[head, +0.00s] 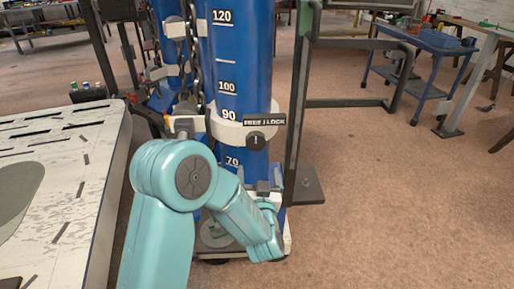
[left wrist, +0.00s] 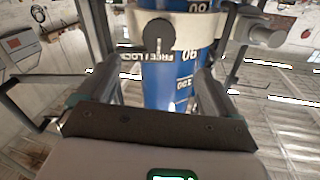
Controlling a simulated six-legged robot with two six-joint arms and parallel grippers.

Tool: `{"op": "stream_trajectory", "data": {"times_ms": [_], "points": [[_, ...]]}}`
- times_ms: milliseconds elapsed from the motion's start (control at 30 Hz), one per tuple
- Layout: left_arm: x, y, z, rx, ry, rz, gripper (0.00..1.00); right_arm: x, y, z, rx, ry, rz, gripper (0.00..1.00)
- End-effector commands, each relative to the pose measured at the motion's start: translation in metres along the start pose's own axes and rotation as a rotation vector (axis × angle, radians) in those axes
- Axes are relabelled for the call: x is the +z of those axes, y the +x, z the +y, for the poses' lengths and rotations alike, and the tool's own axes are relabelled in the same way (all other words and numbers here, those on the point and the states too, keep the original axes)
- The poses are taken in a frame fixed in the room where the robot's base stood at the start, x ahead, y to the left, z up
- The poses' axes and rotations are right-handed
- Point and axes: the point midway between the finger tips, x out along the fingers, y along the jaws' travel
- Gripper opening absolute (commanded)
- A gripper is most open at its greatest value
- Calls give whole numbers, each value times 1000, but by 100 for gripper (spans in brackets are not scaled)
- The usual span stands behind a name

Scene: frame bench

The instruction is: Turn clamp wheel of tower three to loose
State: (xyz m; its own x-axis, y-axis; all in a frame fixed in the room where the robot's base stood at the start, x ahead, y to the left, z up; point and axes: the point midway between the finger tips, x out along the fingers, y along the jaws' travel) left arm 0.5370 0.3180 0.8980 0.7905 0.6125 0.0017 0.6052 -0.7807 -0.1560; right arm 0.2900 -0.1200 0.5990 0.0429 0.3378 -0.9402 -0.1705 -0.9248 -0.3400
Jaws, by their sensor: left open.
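A blue tower column (head: 242,60) with white height numbers stands ahead. A white collar (head: 228,128) wraps it near the 70 to 90 marks. A round black knob (head: 256,141) with a pale upright line sits on the collar's front, below a FREE | LOCK label (head: 264,120). In the left wrist view the scene is inverted, and the black knob (left wrist: 158,34) shows beyond my fingers. My left gripper (head: 270,188) is below the knob, with its jaws (left wrist: 157,88) apart and empty. A grey cylinder (head: 184,127) sticks out at the collar's left. My right gripper is out of view.
A pale slotted bench (head: 62,160) stands at left, close to my left arm. A dark upright frame (head: 298,110) stands right of the tower, and a blue cart (head: 425,70) is farther back. The floor at right is clear. A chain (head: 194,50) hangs beside the column.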

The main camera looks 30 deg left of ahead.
Motion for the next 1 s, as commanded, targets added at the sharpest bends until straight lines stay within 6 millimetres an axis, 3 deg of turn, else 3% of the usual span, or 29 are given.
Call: {"op": "stream_trajectory", "data": {"times_ms": [300,500,700,967,1000], "points": [[-1,76,0,-1,1,0,93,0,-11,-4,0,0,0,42],[-1,111,2,3,0,1,93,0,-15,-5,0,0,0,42],[0,126,2,4,1,-1,93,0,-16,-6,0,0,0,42],[0,127,2,5,1,0,93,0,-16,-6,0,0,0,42],[0,127,2,5,1,0,83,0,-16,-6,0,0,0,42]]}}
